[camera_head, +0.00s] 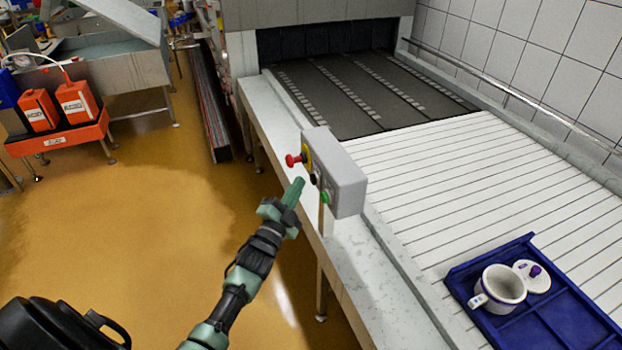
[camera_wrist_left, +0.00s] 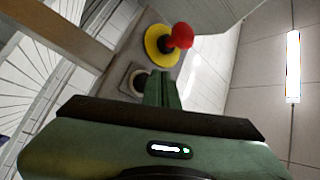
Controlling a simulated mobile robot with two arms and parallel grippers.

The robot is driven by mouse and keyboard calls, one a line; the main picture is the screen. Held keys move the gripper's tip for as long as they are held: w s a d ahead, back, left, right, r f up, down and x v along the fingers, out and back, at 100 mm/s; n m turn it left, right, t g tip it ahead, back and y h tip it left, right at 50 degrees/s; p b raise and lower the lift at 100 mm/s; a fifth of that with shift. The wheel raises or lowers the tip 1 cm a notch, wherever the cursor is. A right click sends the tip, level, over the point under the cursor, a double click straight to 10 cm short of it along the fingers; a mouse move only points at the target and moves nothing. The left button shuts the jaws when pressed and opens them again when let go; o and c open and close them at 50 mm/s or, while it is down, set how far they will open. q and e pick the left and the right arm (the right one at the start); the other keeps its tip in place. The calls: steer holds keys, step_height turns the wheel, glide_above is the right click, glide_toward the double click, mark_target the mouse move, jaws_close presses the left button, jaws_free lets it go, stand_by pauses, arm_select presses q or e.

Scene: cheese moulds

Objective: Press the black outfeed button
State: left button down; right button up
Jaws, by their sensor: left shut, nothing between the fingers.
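A grey control box (camera_head: 340,172) stands at the edge of the conveyor. Its face carries a red mushroom button (camera_head: 293,160) on a yellow plate, a black button (camera_head: 314,178) below it, and a green button (camera_head: 325,197) lowest. My left gripper (camera_head: 296,186) is shut and empty, its fingertips close in front of the box face near the black button. In the left wrist view, the shut fingers (camera_wrist_left: 162,90) overlap the edge of the black button (camera_wrist_left: 138,82), under the red button (camera_wrist_left: 180,36). I cannot tell whether they touch it. My right gripper is not in view.
A blue tray (camera_head: 462,290) with a white mould (camera_head: 500,288) and its lid (camera_head: 532,277) sits on the white slatted conveyor (camera_head: 450,175) at the right. Orange containers (camera_head: 76,101) stand at the far left. The ochre floor (camera_head: 130,220) left of the conveyor is clear.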

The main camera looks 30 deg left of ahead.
arm_select(q)
steer(key=shift+s+a+p, duration=0.65)
steer(key=shift+s+a, duration=1)
steer(key=shift+s, duration=0.25)
steer(key=s+d+f+n+g, duration=0.25)
steer(key=s+f, duration=0.25)
steer(key=f, duration=0.7)
steer(key=s+d+f+n+g+b, duration=0.15)
steer(key=s+f+g, duration=0.3)
steer(key=f, duration=0.75)
steer(key=s+d+f+n+g, duration=0.1)
steer(key=s+d+f+g, duration=0.2)
steer(key=s+f, duration=0.55)
steer(key=s+d+f+n+g, duration=0.1)
steer(key=s+d+f+g, duration=0.1)
steer(key=s+f, duration=0.5)
steer(key=s+d+f+n+g+h, duration=0.1)
steer(key=s+d+f+g, duration=0.2)
steer(key=s+f, duration=0.4)
steer(key=s+d+f+n+g, duration=0.1)
steer(key=s+f+g, duration=0.3)
steer(key=s, duration=1.4)
step_height(320, 180, down, 3)
steer(key=shift+s+d+f+g+b, duration=0.1)
steer(key=shift+s+d+g+b, duration=0.2)
steer(key=shift+d, duration=0.55)
steer(key=shift+w, duration=0.15)
